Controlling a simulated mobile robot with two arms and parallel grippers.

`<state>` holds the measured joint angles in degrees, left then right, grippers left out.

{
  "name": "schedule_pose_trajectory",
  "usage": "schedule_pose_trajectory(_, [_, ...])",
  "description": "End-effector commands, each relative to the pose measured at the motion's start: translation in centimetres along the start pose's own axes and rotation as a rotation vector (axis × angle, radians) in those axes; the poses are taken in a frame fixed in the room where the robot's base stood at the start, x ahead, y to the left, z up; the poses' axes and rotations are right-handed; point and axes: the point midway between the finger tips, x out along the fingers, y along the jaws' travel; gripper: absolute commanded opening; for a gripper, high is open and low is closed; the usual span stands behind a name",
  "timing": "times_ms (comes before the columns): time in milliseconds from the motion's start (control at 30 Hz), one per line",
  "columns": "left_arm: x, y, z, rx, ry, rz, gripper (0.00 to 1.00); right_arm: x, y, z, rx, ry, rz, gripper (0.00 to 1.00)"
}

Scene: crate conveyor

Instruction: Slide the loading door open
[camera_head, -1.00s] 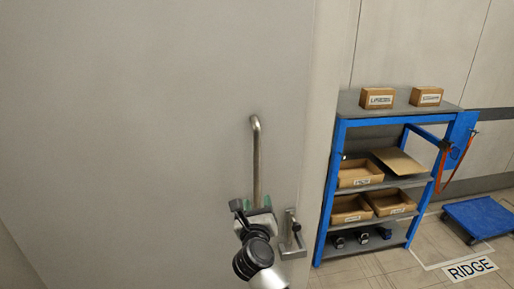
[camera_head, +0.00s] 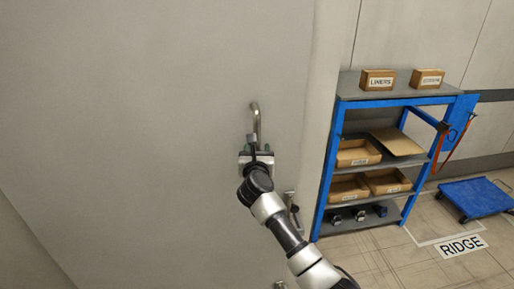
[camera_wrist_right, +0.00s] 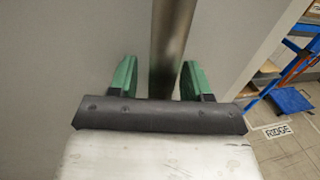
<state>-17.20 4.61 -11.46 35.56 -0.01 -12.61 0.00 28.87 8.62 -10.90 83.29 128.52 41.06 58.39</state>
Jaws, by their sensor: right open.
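The loading door (camera_head: 150,130) is a large pale grey panel filling the left and middle of the head view. Its upright metal bar handle (camera_head: 255,117) shows its bent top end; my right gripper and arm hide the part below. My right gripper (camera_head: 258,146) is at the handle, below its top end. In the right wrist view the handle (camera_wrist_right: 173,45) runs between the two green fingers of the open gripper (camera_wrist_right: 160,80), with a gap on each side. My left gripper is not in view.
A metal latch (camera_head: 291,207) sits at the door's right edge, beside my right arm. A blue shelf rack (camera_head: 398,102) with cardboard boxes stands to the right. A blue platform cart (camera_head: 478,197) is on the floor farther right, near a RIDGE floor sign (camera_head: 461,246).

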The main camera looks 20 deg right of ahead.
Motion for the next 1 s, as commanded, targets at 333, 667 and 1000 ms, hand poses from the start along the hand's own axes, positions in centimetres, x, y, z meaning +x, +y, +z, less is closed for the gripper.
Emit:
schedule_pose_trajectory(333, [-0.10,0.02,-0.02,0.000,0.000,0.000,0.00,0.54,-0.02,-0.02,-0.001,0.000,0.000,0.48])
schedule_pose_trajectory(667, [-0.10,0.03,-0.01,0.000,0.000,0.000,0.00,0.51,-0.01,-0.02,-0.001,0.000,0.000,0.04])
schedule_pose_trajectory(1000, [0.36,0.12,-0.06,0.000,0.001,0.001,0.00,0.83,0.22,-0.21,-0.001,0.001,0.000,0.00])
